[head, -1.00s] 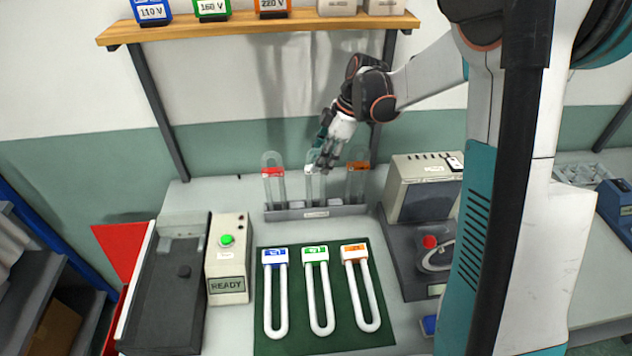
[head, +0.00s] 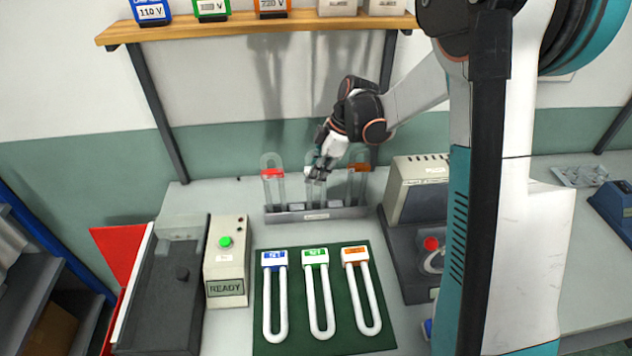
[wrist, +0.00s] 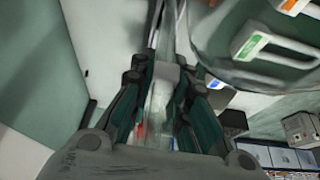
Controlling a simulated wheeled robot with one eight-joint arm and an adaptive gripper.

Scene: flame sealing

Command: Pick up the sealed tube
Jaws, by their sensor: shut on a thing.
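A grey rack (head: 300,214) stands at the back of the table and holds clear upright tubes. The left tube (head: 272,188) has a red band, and the right tube (head: 358,178) has an orange band. My gripper (head: 317,175) is at the middle tube (head: 314,195) in the head view, around its upper part. In the wrist view my gripper (wrist: 160,100) is shut on a clear tube, blurred between the fingers. The fingers hide the tube's upper part, and I cannot tell whether its foot is clear of the rack.
Three white U-shaped tubes with blue, green and orange caps lie on a green mat (head: 330,342). A box reading READY (head: 226,262) is at the left. A grey machine (head: 418,190) stands at the right. A shelf (head: 260,25) hangs above.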

